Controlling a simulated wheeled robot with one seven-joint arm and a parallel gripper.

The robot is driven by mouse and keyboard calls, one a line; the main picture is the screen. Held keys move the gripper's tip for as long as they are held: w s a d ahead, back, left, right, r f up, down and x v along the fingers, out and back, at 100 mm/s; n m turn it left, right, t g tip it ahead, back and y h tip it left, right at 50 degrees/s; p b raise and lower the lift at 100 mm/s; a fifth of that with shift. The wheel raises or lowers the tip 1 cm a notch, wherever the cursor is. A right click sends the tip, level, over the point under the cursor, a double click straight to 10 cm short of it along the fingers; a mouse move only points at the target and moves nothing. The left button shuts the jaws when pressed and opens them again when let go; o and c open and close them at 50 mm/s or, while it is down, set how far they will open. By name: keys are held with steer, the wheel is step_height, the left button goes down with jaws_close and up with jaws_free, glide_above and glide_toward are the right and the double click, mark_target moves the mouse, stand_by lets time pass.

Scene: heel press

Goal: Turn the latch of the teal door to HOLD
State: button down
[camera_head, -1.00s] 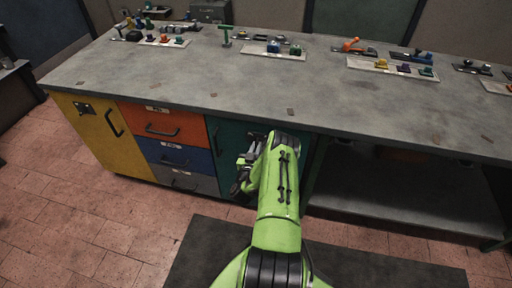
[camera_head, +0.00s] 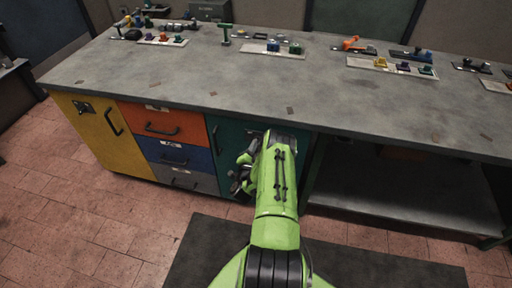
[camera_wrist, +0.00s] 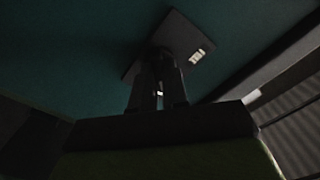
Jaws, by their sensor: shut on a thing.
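The teal door (camera_head: 226,140) is in the front of the bench, right of the drawers, partly behind my arm. In the wrist view the teal door (camera_wrist: 75,50) fills the background. A dark square latch plate (camera_wrist: 181,33) sits on it, looking tilted in this view, with a small white label (camera_wrist: 200,56) too small to read. My gripper (camera_wrist: 161,78) is shut on the dark latch at the plate; the fingers hide most of the latch. In the head view my gripper (camera_head: 238,180) is at the door face. The latch's pointing direction cannot be told.
A yellow door (camera_head: 98,140) and orange, blue and grey drawers with handles (camera_head: 163,130) lie to the left. An open shelf (camera_head: 400,190) is to the right. The benchtop (camera_head: 200,85) above carries trays of small parts. A dark mat (camera_head: 205,255) lies on the floor.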

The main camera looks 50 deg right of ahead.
steer(key=shift+m, duration=0.4)
steer(key=c, duration=1.1)
jaws_free()
steer(key=shift+c, duration=0.2)
